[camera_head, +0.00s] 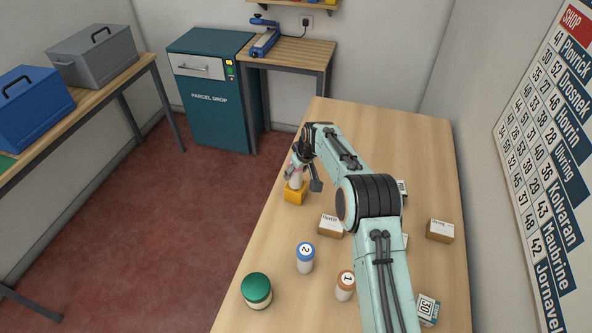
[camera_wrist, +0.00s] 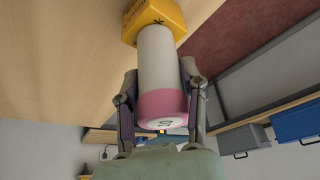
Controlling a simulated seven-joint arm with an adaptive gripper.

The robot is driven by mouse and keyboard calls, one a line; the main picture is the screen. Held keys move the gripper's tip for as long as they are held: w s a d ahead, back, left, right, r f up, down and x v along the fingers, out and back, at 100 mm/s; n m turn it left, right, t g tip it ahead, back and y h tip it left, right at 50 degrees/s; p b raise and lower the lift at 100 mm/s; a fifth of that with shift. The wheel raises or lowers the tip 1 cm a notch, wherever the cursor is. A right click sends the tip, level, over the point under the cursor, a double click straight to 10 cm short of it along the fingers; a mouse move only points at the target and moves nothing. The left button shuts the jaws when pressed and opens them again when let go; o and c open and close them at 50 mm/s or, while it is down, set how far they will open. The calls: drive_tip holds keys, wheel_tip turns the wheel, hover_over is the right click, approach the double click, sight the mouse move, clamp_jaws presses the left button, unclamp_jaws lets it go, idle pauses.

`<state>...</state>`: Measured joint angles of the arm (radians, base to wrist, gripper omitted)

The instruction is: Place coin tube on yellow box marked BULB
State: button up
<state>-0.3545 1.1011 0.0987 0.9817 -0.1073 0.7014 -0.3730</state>
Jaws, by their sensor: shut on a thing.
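A coin tube (camera_wrist: 158,65) with a white body and a pink cap fills the middle of the wrist view. My gripper (camera_wrist: 160,100) is shut on it, one finger on each side near the pink end. The tube's far end meets the yellow box (camera_wrist: 143,18), whose marking is only partly visible. In the head view the yellow box (camera_head: 294,195) sits near the table's left edge. The tube (camera_head: 297,180) stands roughly upright over the box top, below my gripper (camera_head: 299,168). Whether its full weight rests on the box I cannot tell.
On the table (camera_head: 391,140) stand a blue-capped tube (camera_head: 305,259), an orange-capped tube (camera_head: 345,286), a green-lidded jar (camera_head: 257,290) and small cartons (camera_head: 330,227), (camera_head: 440,231). My arm hides part of the table's middle. The table's far end is clear.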

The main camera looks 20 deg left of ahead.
drive_tip(key=o, duration=1.2)
drive_tip(key=shift+f, duration=0.1)
drive_tip(key=shift+o, duration=0.2)
drive_tip(key=v, duration=1.2)
drive_tip(key=s+d+r+m+g+h, duration=0.1)
drive_tip(key=s+d+r+m, duration=0.1)
drive_tip(key=s+d+r, duration=0.35)
drive_tip(key=s+d+r+m+h, duration=0.1)
drive_tip(key=s+d+r+m, duration=0.15)
drive_tip(key=s+d, duration=0.6)
drive_tip(key=s+d+f+m+g, duration=0.1)
drive_tip(key=s+d+m, duration=0.1)
drive_tip(key=s, duration=0.9)
drive_tip(key=s+d+f+m+g, duration=0.1)
drive_tip(key=s+d, duration=0.4)
drive_tip(key=s, duration=0.7)
drive_tip(key=shift+d+f+m+h, duration=0.15)
drive_tip(key=shift+f+m+h, duration=0.2)
drive_tip(key=shift+m, duration=0.1)
drive_tip(key=shift+s, duration=0.1)
